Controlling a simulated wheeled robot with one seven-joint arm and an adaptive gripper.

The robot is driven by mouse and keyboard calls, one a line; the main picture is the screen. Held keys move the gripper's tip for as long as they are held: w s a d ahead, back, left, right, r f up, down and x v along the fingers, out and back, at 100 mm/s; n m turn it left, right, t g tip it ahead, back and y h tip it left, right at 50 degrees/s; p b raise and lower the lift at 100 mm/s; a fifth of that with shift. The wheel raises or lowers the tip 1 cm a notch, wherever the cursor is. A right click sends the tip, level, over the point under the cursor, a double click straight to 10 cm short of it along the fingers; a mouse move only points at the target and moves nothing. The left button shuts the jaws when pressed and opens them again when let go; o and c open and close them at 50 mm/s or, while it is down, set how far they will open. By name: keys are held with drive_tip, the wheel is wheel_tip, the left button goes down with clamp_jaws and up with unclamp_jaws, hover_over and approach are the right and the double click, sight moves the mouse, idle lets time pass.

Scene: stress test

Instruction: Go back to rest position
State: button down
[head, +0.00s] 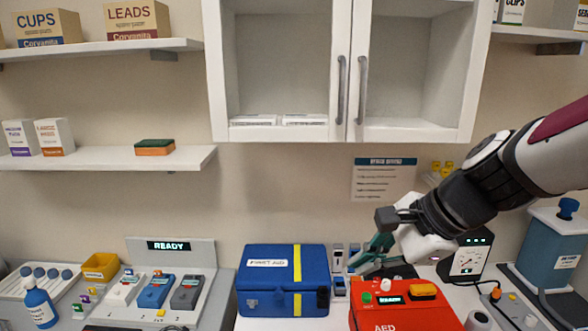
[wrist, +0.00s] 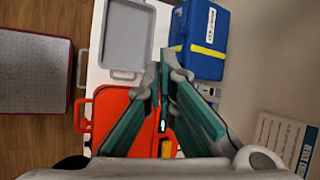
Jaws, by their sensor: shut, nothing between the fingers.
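My gripper (head: 366,262) is at the right of the head view, above the back edge of the red AED case (head: 408,318). Its green fingers are shut and hold nothing. In the wrist view my gripper (wrist: 163,66) points away from the camera with its tips together. The red case (wrist: 108,104) lies below it there, partly hidden by the fingers. The blue first aid case (head: 270,310) stands to the left of my gripper in the head view. I cannot tell whether my gripper touches the red case.
A gauge box (head: 468,258) and a blue-grey container (head: 552,250) stand close to the right of my arm. A cabinet (head: 345,135) hangs above. A grey tray (wrist: 124,40) lies beyond the red case. A READY station (head: 170,247) is at the left.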

drive_tip(key=s+d+r+n+h, duration=0.1)
drive_tip(key=s+d+n+h, duration=0.2)
drive_tip(key=s+n, duration=0.4)
drive_tip(key=s+d+r+n+t+h, duration=0.1)
drive_tip(key=s+d+r+n+h, duration=0.1)
drive_tip(key=s+d+n, duration=0.2)
drive_tip(key=s+n, duration=0.3)
drive_tip(key=n, duration=0.1)
drive_tip(key=shift+r+h, duration=0.2)
drive_tip(key=shift+h, duration=0.2)
drive_tip(key=shift+d, duration=0.1)
idle(1.1)
